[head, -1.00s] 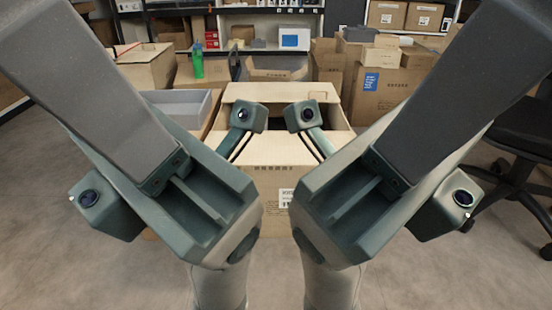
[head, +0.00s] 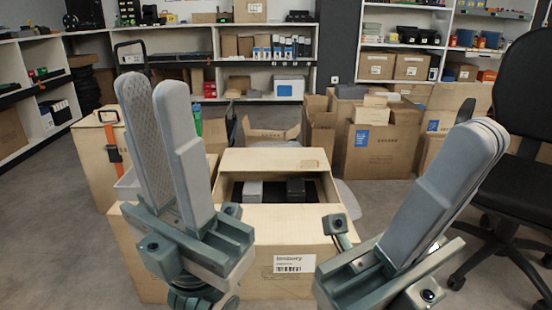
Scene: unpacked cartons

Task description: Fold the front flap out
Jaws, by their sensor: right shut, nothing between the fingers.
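The tan carton (head: 265,228) stands in the middle, its top open onto a dark inside. Its back flap (head: 272,158) stands up behind the opening. On the near side a plain tan panel reaches down from the opening to a white label; I cannot tell where the front flap ends and the front wall begins. My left gripper (head: 152,82) is in front of the carton's left part, fingers pointing up, apart and empty. My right gripper (head: 487,135) is right of the carton, fingers together, pointing up and right. Neither visibly holds the carton.
A light and a dark item (head: 296,189) show inside the carton. More cartons (head: 378,145) stand behind on the right, and a black chair (head: 525,110) is at the right edge. A tall carton (head: 95,160) stands at left. Shelves line the back.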

